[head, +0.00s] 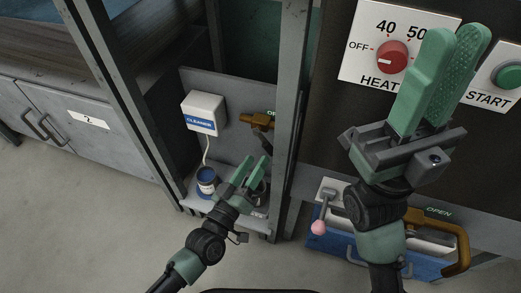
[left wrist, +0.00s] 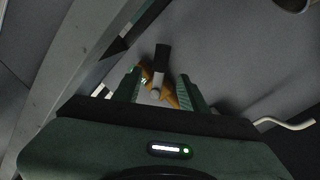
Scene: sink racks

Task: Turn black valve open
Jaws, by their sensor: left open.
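The black valve handle (left wrist: 161,56) shows in the left wrist view, joined to a grey stem and a brass-coloured body, straight ahead between my fingertips. My right gripper (head: 455,45) is raised before the control panel, fingers slightly apart and empty.
A grey post (head: 289,110) stands just right of my left gripper. A white cleaner box (head: 204,112) and a blue-and-white container (head: 206,181) are to its left. A red heat knob (head: 391,57), a pink-tipped lever (head: 319,227) and an orange handle (head: 460,250) are near my right arm.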

